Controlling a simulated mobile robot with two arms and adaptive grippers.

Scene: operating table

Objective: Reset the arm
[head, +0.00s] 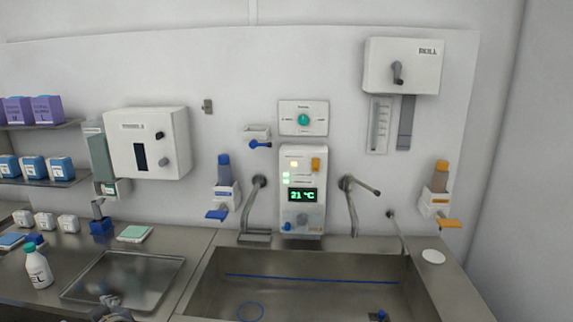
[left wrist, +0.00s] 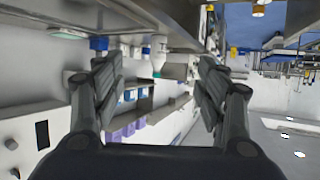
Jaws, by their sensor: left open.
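My left gripper (left wrist: 158,82) is open in the left wrist view, with its two dark fingers spread wide and nothing between them. That view is upside down, with the counter along the top and the shelves beyond the fingers. A small grey part at the bottom edge of the head view, in front of the metal tray, may be the top of my left arm; most of it is out of frame. My right gripper is in neither view.
A white bottle (head: 38,266) stands left of the metal tray (head: 122,282) on the counter. The sink (head: 300,285) lies right of it, below a control panel (head: 302,190) reading 21 °C and wall taps. Shelves (head: 40,183) with boxes are at left.

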